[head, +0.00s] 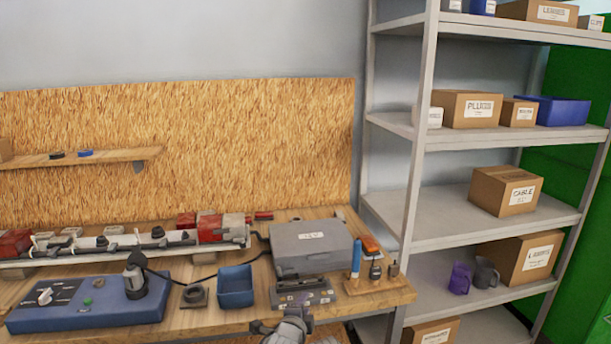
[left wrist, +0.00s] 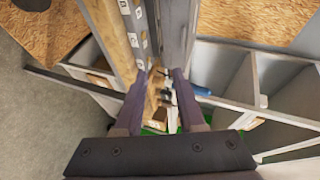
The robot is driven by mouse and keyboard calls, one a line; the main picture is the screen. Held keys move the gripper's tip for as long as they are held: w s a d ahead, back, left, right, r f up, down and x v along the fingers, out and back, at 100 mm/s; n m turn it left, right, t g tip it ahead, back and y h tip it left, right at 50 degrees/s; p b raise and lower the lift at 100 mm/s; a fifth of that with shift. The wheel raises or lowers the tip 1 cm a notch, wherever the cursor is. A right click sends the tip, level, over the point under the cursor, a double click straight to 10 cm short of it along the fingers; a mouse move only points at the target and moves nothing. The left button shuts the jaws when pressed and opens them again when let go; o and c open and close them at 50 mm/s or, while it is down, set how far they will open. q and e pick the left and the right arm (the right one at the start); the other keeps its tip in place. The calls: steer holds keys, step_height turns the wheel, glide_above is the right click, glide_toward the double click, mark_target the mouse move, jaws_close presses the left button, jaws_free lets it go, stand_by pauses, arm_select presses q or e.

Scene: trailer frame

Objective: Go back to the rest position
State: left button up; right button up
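My left gripper (head: 284,327) shows at the bottom edge of the head view, in front of the workbench's front edge. In the left wrist view its two fingers (left wrist: 164,73) stand apart with a clear gap, and nothing is held between them. Through the gap I see a small wooden stand (left wrist: 153,97) with small items, some way beyond the fingertips. My right gripper is in neither view.
The workbench (head: 215,318) carries a blue control box (head: 95,305), a blue bin (head: 236,287), a grey case (head: 310,248) and a wooden stand (head: 378,287) with small bottles. A grey shelf rack (head: 460,225) with cardboard boxes stands at the right.

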arm_select(q)
steer(key=s+a+f+n+g+y, duration=0.1)
steer(key=s+a+f+n+g, duration=0.1)
steer(key=s+f+n+g, duration=0.2)
steer(key=s+a+f+n+g+y+p, duration=0.1)
steer(key=s+f+n+g, duration=0.3)
steer(key=s, duration=0.6)
steer(key=s+a+f+n+g+y+p, duration=0.1)
steer(key=s+a+f+n+g+y, duration=0.1)
steer(key=s+f+n+g, duration=0.2)
steer(key=s+n+g, duration=0.1)
steer(key=s+n, duration=0.2)
steer(key=shift+s+a+g, duration=0.3)
steer(key=shift+a+g, duration=0.05)
steer(key=shift+g, duration=0.05)
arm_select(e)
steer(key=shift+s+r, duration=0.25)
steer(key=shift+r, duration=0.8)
arm_select(q)
steer(key=shift+a+f, duration=0.1)
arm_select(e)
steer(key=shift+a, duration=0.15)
